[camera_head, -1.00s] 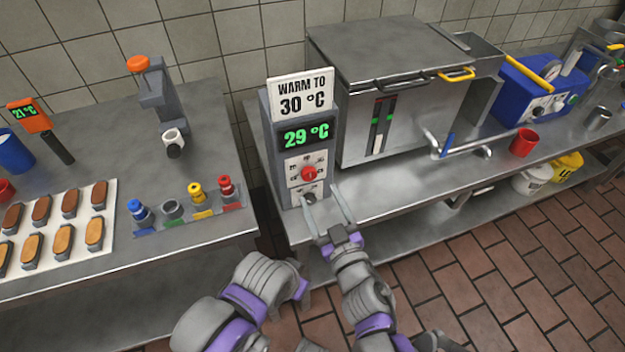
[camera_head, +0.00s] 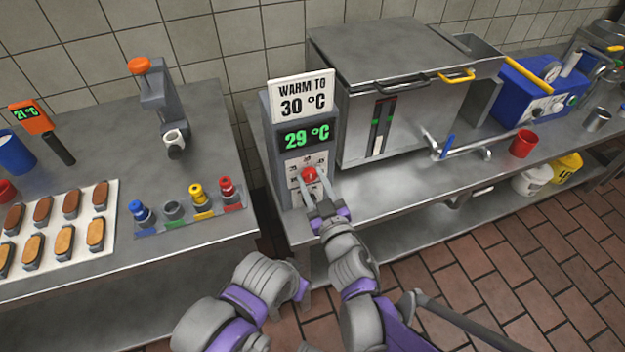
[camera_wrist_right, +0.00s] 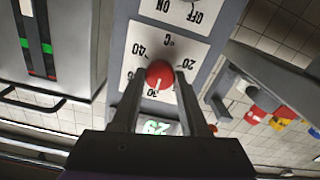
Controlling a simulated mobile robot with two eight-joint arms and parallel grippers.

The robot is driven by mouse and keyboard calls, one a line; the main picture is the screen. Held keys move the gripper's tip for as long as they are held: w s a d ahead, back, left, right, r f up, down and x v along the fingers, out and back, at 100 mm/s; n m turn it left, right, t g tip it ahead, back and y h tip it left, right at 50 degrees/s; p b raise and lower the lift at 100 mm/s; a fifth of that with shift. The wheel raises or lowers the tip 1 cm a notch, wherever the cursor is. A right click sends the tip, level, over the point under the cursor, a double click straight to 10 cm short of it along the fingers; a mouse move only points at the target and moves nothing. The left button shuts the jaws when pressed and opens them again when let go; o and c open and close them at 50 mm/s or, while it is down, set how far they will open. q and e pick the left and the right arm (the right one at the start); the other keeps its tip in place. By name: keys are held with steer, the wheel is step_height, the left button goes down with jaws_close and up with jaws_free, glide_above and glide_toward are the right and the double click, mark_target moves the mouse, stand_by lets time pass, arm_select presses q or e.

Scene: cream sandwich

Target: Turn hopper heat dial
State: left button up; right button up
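The red heat dial (camera_head: 309,174) sits on a white scale plate on the front of the grey heater control post (camera_head: 272,165). A green display (camera_head: 307,136) reads 29 °C, below a sign (camera_head: 303,97) reading WARM TO 30 °C. My right gripper (camera_head: 312,181) is at the dial with one finger on each side. In the right wrist view the dial (camera_wrist_right: 160,75) shows between the fingertips (camera_wrist_right: 160,78), with narrow gaps visible beside it. Its white mark points near 30 on the upside-down scale. Firm contact cannot be made out.
The steel hopper (camera_head: 410,130) stands right of the post, with a lever (camera_head: 445,147) and a red cup (camera_head: 523,143) beside it. A gap separates the tables.

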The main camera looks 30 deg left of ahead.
jaws_close()
steer(key=shift+n, duration=0.4)
steer(key=n, duration=0.4)
steer(key=shift+n, duration=0.3)
steer(key=n, duration=0.6)
steer(key=shift+f+n, duration=0.1)
steer(key=shift+n, duration=0.2)
steer(key=o, duration=0.8)
jaws_free()
steer(key=shift+c, duration=0.2)
